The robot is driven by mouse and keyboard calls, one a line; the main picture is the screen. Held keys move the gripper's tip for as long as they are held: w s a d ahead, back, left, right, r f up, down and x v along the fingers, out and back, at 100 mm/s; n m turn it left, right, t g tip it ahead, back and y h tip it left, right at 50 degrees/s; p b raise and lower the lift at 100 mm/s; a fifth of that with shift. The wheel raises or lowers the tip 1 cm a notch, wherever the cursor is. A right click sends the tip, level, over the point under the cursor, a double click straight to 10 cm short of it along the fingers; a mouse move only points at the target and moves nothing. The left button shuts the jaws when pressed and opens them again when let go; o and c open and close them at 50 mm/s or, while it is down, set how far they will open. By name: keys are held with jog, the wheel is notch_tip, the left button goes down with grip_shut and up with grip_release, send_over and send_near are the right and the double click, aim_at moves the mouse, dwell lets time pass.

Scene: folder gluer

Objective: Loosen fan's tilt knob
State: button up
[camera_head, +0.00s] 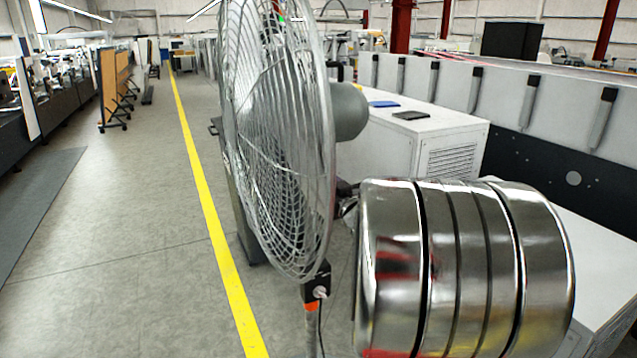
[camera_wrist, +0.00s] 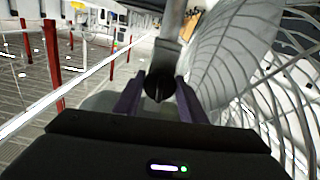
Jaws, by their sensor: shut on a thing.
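The fan (camera_head: 280,130) stands upright in the middle of the head view, with a round grey wire cage and a grey motor housing (camera_head: 350,110) behind it. Its cage also fills the right of the wrist view (camera_wrist: 235,50). In the wrist view, a dark, round tilt knob (camera_wrist: 157,92) sits below a grey bracket. My gripper (camera_wrist: 159,86) has its two dark purple fingers on either side of the knob, shut on it. In the head view, the knob and gripper fingers cannot be made out behind the fan and my shiny arm link.
A white cabinet (camera_head: 405,140) stands behind the fan, with a blue item (camera_head: 384,104) and a dark flat item (camera_head: 411,115) on top. A long grey machine (camera_head: 510,105) runs along the right.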

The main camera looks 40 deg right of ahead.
jog(key=shift+c, duration=0.8)
jog(key=shift+m, duration=0.9)
jog(key=o, duration=1)
